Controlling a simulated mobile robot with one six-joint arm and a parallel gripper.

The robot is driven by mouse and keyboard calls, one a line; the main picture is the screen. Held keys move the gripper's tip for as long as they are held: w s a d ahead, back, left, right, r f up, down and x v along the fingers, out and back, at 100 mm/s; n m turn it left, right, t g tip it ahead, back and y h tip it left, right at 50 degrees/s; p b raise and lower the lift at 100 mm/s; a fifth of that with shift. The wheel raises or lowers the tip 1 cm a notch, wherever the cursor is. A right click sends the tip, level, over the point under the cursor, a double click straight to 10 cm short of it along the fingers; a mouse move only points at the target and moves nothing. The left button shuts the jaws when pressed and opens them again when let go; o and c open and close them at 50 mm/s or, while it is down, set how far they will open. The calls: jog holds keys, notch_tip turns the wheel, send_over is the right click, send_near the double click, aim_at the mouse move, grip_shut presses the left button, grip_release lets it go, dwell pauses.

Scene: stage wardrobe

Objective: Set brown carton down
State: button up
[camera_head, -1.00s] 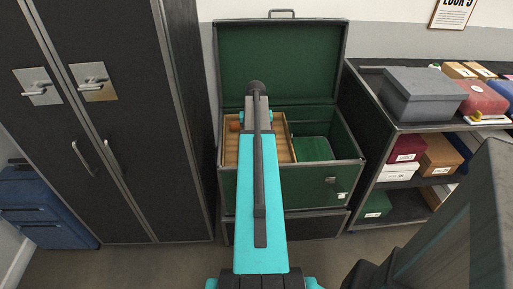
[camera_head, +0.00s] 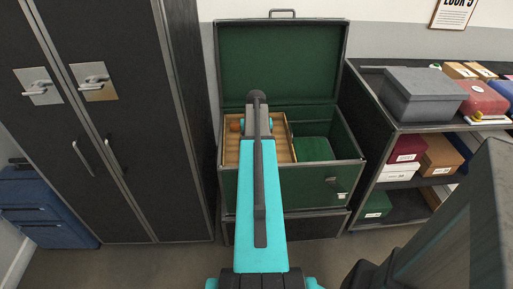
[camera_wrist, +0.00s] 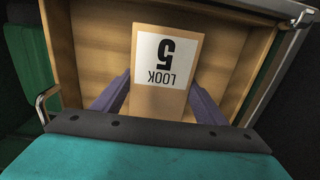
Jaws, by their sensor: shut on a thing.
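The brown carton (camera_wrist: 172,104) shows in the wrist view, with a white label reading "LOOK 5" upside down. My gripper (camera_wrist: 160,90) is shut on it, one dark finger on each side. Behind the carton is the floor of a shallow wooden tray (camera_wrist: 92,57); I cannot tell whether the carton touches it. In the head view the tray (camera_head: 283,152) sits in the left part of an open green-lined trunk (camera_head: 343,141). My arm hides the gripper and most of the tray there. A small orange-brown thing (camera_head: 235,126) shows left of the arm; I cannot tell what it is.
The trunk's raised lid (camera_head: 281,60) stands behind the tray. A dark wardrobe (camera_head: 120,120) is close on the left. On the right, a shelf unit (camera_head: 375,150) holds a grey box (camera_head: 422,95) and several coloured boxes. The trunk's right part has a green floor (camera_head: 314,149).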

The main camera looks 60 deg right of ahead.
jog(key=o, duration=1.3)
jog(key=shift+f, duration=0.1)
jog(key=shift+c, duration=0.2)
notch_tip(320, 180, up, 12)
jog(key=shift+r, duration=0.2)
